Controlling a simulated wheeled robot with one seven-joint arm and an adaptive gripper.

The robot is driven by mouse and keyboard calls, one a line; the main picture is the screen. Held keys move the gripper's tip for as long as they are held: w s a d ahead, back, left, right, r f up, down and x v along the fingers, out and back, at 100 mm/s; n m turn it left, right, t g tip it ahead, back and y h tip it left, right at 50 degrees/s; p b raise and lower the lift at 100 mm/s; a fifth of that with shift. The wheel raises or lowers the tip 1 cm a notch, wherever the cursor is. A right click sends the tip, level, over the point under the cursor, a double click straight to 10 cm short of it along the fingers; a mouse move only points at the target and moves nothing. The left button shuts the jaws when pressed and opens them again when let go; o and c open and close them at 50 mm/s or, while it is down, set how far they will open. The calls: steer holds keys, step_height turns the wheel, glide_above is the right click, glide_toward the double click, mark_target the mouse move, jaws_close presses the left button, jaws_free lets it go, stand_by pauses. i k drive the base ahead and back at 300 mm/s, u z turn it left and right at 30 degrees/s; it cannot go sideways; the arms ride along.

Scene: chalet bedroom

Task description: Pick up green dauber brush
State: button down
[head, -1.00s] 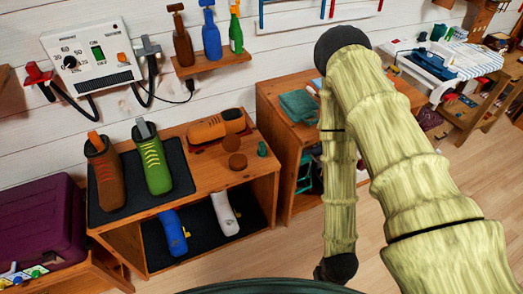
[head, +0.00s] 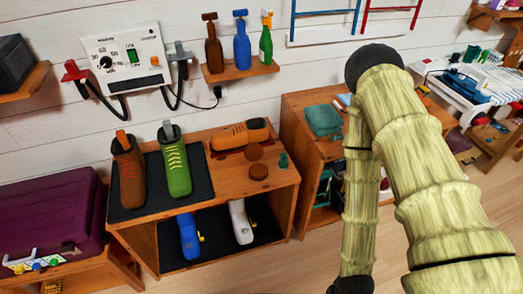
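A small green upright object (head: 283,160), which looks like the green dauber brush, stands on the right part of the wooden shoe cabinet's top (head: 228,178). It is just right of two round brown tins (head: 257,172). It is too small to make out its bristles or handle. My arm, in a pale yellow-green ribbed cover, is on the right side of the head view. Its lower end drops out at the bottom edge, right of the cabinet. My gripper is out of the picture, so its fingers are hidden.
A brown boot (head: 128,172) and a green boot (head: 174,165) stand on a dark mat at the cabinet's left. An orange shoe (head: 240,134) lies behind the tins. Blue and white shoes are on the lower level. A wall shelf (head: 240,71) with several bottles hangs above.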

mark_target(283, 162)
steer(key=u, duration=1.8)
steer(key=i, duration=0.65)
steer(key=z, duration=2.45)
